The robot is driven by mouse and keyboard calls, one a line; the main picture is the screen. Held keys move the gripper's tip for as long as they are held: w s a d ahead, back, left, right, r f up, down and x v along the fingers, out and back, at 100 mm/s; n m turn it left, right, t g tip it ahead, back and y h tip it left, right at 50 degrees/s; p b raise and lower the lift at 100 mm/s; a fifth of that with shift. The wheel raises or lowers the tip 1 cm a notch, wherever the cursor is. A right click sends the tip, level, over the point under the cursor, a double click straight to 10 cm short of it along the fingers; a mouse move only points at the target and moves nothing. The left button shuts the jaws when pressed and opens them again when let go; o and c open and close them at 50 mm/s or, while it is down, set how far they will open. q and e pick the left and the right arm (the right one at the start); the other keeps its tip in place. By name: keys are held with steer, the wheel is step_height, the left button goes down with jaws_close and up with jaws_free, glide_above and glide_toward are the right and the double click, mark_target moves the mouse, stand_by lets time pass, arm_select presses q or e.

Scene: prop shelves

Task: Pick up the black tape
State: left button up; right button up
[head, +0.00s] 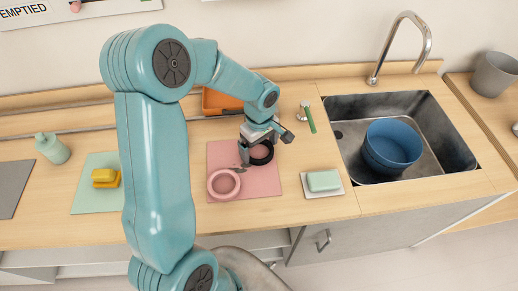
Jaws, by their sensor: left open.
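The black tape (262,153) is a dark ring at the top of the pink mat (262,187) on the wooden counter. A pink tape roll (223,184) lies on the same mat, to the lower left of the black one. My left gripper (250,155) is right at the black tape, with its fingers pointing down, and it covers part of the ring. It is open. The picture is too small to tell whether a finger is inside the ring or touching it. My right gripper is out of view.
A green sponge on a white dish (323,181) lies right of the mat. A green-handled brush (308,117) and an orange bin (220,101) are behind. A sink (440,118) holds blue bowls (391,146). Yellow blocks (105,178) and a green bottle (52,148) stand left.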

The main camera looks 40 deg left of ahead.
arm_select(q)
steer(key=shift+s+f, duration=0.1)
steer(key=shift+s, duration=0.1)
steer(key=shift+w+f, duration=0.1)
steer(key=shift+w, duration=0.05)
steer(key=c, duration=0.9)
steer(key=shift+c, duration=0.6)
